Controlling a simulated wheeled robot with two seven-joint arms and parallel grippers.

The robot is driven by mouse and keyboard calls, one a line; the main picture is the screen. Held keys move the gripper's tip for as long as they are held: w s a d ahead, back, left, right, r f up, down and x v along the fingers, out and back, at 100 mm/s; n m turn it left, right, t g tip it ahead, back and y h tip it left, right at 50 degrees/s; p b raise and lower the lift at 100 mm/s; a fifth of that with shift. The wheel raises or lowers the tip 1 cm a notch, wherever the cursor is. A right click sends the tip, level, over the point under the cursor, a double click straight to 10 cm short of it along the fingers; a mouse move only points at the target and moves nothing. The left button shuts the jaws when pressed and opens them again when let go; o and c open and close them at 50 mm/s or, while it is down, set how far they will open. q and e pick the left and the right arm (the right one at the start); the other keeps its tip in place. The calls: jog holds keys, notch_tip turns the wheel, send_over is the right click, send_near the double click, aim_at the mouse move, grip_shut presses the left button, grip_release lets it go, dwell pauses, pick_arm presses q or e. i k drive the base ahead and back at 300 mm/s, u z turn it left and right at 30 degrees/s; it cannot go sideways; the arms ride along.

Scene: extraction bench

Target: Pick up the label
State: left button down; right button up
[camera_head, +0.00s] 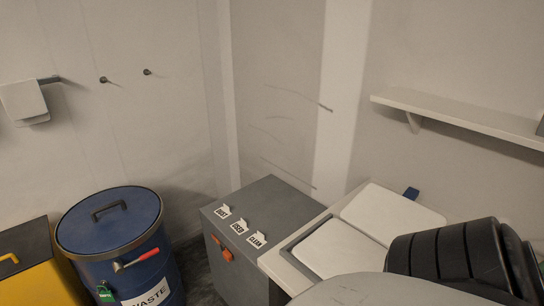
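Three small white labels with black lettering stand in a diagonal row on the top of a grey box (285,200), near its front left edge. The far label (223,211), the middle label (239,227) and the near label (257,240) are apart from each other. The near one seems to read "CLEAN"; the other lettering is too small to read surely. Neither of my grippers shows in this view.
A white bench (273,265) with pale panels adjoins the box on the right. A black ribbed shape and a grey curved surface cover the lower right. A blue waste drum (135,218) and a yellow bin (25,265) stand left. A shelf (460,112) is on the wall.

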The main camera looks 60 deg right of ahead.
aim_at(223, 212)
jog(key=z, duration=0.75)
jog(key=i, duration=1.65)
